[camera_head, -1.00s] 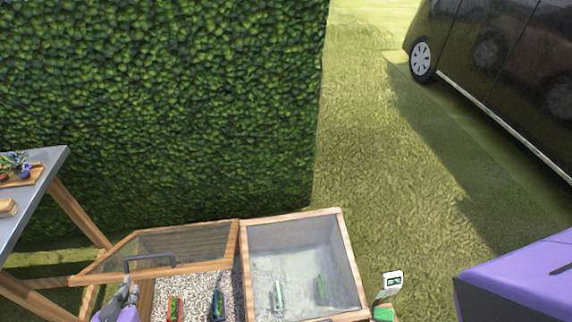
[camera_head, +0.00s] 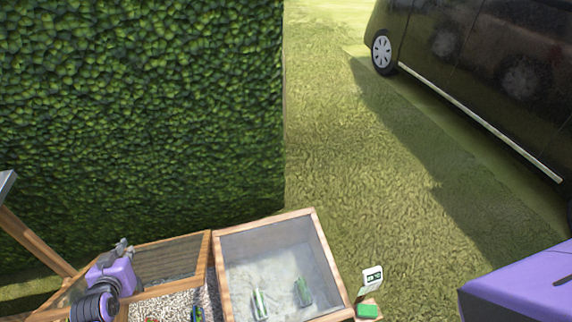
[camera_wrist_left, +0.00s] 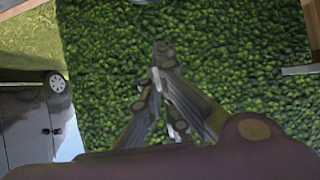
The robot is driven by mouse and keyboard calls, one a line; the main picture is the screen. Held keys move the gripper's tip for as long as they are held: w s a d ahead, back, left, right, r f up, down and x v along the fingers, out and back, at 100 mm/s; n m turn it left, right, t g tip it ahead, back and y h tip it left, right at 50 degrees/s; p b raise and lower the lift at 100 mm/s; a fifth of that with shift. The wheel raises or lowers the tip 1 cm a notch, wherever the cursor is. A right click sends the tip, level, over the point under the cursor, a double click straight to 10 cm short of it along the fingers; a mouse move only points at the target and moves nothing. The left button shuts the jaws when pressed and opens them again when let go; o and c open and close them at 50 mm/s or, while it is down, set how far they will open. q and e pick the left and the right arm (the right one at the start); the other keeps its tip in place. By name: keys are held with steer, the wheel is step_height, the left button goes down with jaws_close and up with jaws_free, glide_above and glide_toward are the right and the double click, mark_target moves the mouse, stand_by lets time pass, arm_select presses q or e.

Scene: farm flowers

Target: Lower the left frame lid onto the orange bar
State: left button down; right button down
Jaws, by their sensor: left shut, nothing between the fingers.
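The left frame lid (camera_head: 172,260) is a wood-framed clear pane in the head view. It stands tilted open at the back of the left frame box, with gravel showing below it. My left gripper (camera_head: 123,244) is shut and empty, raised in front of the lid's left part. My arm hides that part of the lid and its handle. In the left wrist view the left gripper (camera_wrist_left: 164,55) has its fingertips together against the hedge, with nothing between them. I cannot make out the orange bar. My right gripper is not in view.
The right frame box (camera_head: 318,240) is open-topped, with green-marked items on its pale floor. A small white sign (camera_head: 372,276) and a green block (camera_head: 367,310) stand beside it. A tall hedge (camera_head: 140,110) is behind. Grass and a dark van (camera_head: 480,80) lie to the right.

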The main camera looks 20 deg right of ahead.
arm_select(q)
steer(key=s+f, duration=0.2)
steer(key=s, duration=0.1)
steer(key=shift+a, duration=0.2)
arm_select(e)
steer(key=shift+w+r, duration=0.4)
arm_select(q)
steer(key=shift+f, duration=0.1)
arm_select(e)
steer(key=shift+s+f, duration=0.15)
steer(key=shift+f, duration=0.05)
